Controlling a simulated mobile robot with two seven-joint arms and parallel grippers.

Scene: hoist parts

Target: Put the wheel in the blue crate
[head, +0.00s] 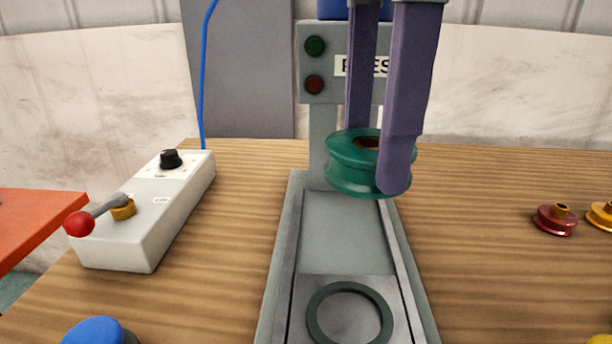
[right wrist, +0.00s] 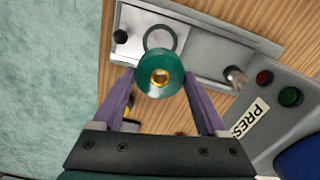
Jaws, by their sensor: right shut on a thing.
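A teal-green grooved wheel (head: 352,160) with a brass-coloured hub is held in the air above the press's sliding bed. My right gripper (head: 378,158) comes down from above and is shut on the wheel, with one purple finger on each side. In the right wrist view the wheel (right wrist: 160,84) sits between the two fingertips, its hub facing the camera. I see no blue crate in either view. My left gripper is not in view.
The grey press (head: 316,130) stands behind, with a ring (head: 318,322) on its bed. A white control box (head: 150,225) with a red-tipped lever is left. A red spool (head: 555,221) and a yellow one (head: 602,215) are right. A blue knob-like top (head: 95,332) shows at bottom left.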

